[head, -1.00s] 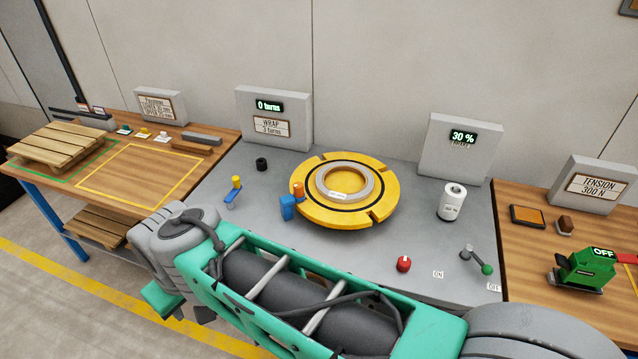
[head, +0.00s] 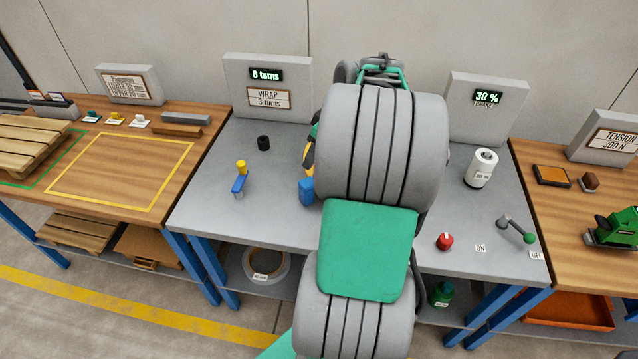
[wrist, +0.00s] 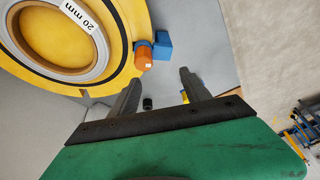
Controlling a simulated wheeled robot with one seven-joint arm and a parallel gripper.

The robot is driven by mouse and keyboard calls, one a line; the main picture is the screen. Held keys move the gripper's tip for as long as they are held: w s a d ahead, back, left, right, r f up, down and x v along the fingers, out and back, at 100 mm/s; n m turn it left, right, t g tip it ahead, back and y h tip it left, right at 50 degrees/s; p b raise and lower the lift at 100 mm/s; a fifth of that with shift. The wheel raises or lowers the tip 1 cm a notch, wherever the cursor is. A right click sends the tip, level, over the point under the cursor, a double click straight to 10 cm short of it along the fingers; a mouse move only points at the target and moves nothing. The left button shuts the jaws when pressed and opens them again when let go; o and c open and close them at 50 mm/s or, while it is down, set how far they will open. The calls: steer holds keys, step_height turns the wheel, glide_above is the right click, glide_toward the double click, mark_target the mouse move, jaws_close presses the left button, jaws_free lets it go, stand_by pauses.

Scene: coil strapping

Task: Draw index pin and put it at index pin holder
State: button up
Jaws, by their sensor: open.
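The index pin appears to be the orange knob (wrist: 143,55), set beside a blue block (wrist: 162,45) at the rim of the yellow turntable (wrist: 118,75). In the head view the blue block (head: 306,192) shows, but my arm hides the knob and nearly all of the turntable. My gripper (wrist: 160,76) is open and empty; in the wrist view its fingertips are just below the knob and block, apart from them. The holder may be the small black cup (head: 263,142) at the back left of the grey table; it shows between the fingers (wrist: 147,103).
A yellow-topped blue piece (head: 239,178) stands at the left of the grey table (head: 205,205). A white cylinder (head: 481,168), red knob (head: 445,241) and green-tipped lever (head: 518,229) are at the right. A ring marked 20 mm (wrist: 62,72) lies on the turntable.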

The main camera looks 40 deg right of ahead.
steer(key=f, duration=0.2)
steer(key=w+d+f, duration=0.1)
steer(key=f, duration=0.2)
steer(key=w+d+f, duration=0.1)
steer(key=f, duration=0.2)
steer(key=shift+d+p, duration=0.2)
steer(key=shift+p, duration=0.15)
steer(key=shift+s, duration=0.1)
jaws_close()
steer(key=shift+r, duration=0.1)
